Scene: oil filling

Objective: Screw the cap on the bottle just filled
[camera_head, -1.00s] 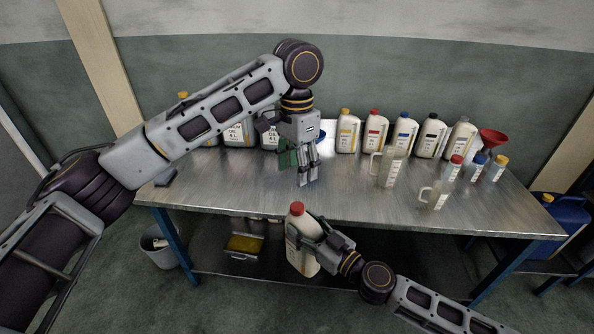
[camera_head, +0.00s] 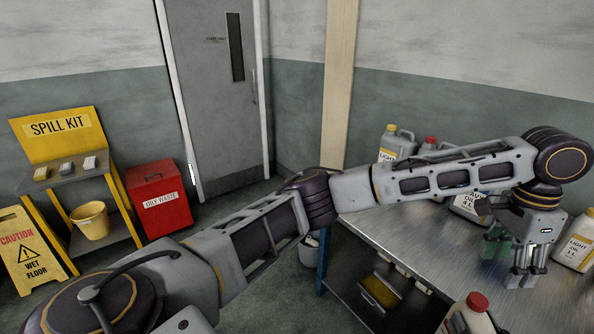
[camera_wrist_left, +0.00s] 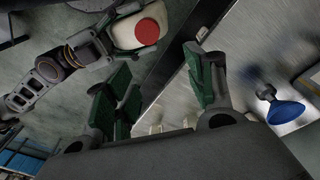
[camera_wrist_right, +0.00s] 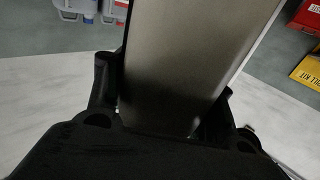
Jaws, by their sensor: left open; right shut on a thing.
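A cream bottle (camera_head: 468,324) with a red cap (camera_head: 478,302) shows at the bottom edge of the head view, in front of the table. The left wrist view shows the red cap (camera_wrist_left: 147,32) on the bottle's top; how tightly it sits I cannot tell. My right gripper (camera_wrist_left: 100,42) is shut on this bottle; in the right wrist view its fingers (camera_wrist_right: 165,100) sit on both sides of the bottle body (camera_wrist_right: 190,60). My left gripper (camera_head: 525,282) is open and empty above the metal table, apart from the bottle; its spread fingers also show in the left wrist view (camera_wrist_left: 160,85).
The metal table (camera_head: 420,245) carries oil jugs (camera_head: 392,143) at the back and a light oil jug (camera_head: 577,248) at right. A blue funnel (camera_wrist_left: 286,112) lies near my left gripper. A spill kit stand (camera_head: 65,135), red waste bin (camera_head: 155,198) and door (camera_head: 220,100) are left.

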